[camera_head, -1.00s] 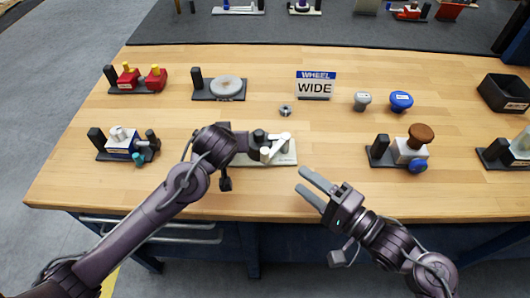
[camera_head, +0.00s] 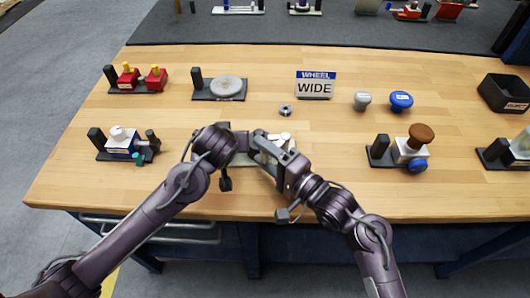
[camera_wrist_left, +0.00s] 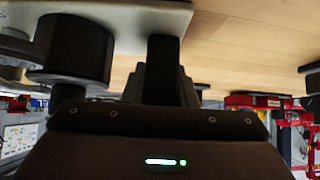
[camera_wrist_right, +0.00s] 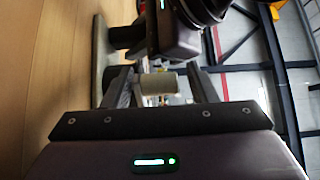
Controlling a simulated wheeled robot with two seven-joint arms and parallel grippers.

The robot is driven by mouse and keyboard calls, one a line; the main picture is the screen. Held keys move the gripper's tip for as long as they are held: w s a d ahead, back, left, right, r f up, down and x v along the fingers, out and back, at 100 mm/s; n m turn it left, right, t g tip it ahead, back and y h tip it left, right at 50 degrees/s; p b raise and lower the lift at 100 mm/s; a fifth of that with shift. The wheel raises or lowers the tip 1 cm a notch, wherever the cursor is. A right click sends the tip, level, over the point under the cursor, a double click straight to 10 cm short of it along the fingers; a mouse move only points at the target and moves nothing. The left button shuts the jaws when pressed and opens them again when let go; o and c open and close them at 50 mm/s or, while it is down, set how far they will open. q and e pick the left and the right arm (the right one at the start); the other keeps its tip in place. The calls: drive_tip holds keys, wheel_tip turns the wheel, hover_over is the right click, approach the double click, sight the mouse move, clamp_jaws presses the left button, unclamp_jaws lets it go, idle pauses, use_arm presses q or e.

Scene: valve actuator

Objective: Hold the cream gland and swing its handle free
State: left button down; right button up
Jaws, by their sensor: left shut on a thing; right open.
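The cream gland's base plate (camera_head: 244,160) is near the table's front edge, largely hidden by my grippers. Its cream handle (camera_head: 282,138) shows just past the right gripper. In the left wrist view the plate (camera_wrist_left: 130,12) carries a black round body (camera_wrist_left: 75,50) and a dark upright post (camera_wrist_left: 164,48). My left gripper (camera_wrist_left: 164,85) is shut on that post. My right gripper (camera_head: 262,146) is open over the gland. In the right wrist view a cream cylindrical end (camera_wrist_right: 160,83) lies between its open fingers (camera_wrist_right: 160,88); contact cannot be told.
A fixture with a brown knob (camera_head: 421,134) stands to the right, and one with a white knob (camera_head: 120,133) to the left. Behind are a metal nut (camera_head: 285,110), a sign (camera_head: 315,88) and a grey disc fixture (camera_head: 227,86). Table between gland and brown-knob fixture is clear.

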drive_tip(key=shift+c, duration=0.2)
drive_tip(key=shift+r, duration=0.2)
clamp_jaws()
